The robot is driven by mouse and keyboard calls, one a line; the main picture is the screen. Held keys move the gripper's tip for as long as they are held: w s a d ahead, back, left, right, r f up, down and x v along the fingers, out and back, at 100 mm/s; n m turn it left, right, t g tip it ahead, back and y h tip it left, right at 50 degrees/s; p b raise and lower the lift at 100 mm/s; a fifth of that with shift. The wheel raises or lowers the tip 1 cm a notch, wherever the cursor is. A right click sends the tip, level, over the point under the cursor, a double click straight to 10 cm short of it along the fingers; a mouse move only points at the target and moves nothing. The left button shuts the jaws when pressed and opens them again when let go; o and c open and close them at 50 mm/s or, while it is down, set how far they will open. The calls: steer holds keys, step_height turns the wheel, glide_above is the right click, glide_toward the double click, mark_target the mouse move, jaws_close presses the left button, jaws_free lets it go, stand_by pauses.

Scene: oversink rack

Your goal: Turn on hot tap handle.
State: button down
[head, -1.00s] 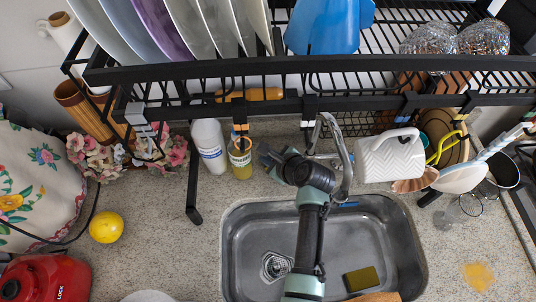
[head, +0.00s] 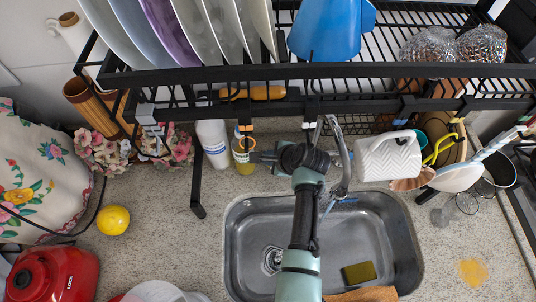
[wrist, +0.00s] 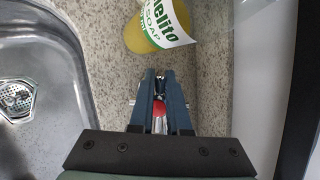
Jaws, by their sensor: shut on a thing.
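The chrome tap (head: 346,165) stands behind the sink, its spout curving over the basin. My gripper (head: 262,157) is at the left of the tap, beside the soap bottle (head: 244,160); my wrist hides the handle in the head view. In the wrist view my gripper (wrist: 160,78) has its blue fingers close together around the hot tap handle (wrist: 159,108), which shows a red mark and bright metal between them. Much of the handle is hidden by the fingers.
The soap bottle (wrist: 158,25) is just beyond the fingertips. A white bottle (head: 213,143) stands left of it. The black dish rack (head: 420,75) spans above. The steel sink (head: 238,225) lies in front, with a sponge (head: 358,272) inside. A white patterned jug (head: 388,157) stands right.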

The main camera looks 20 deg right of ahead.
steer(key=shift+s+d+f, duration=0.1)
steer(key=shift+s+d, duration=0.05)
steer(key=shift+d, duration=0.2)
steer(key=c, duration=0.9)
jaws_free()
steer(key=shift+a, duration=0.1)
steer(key=v, duration=0.7)
steer(key=shift+r, duration=0.25)
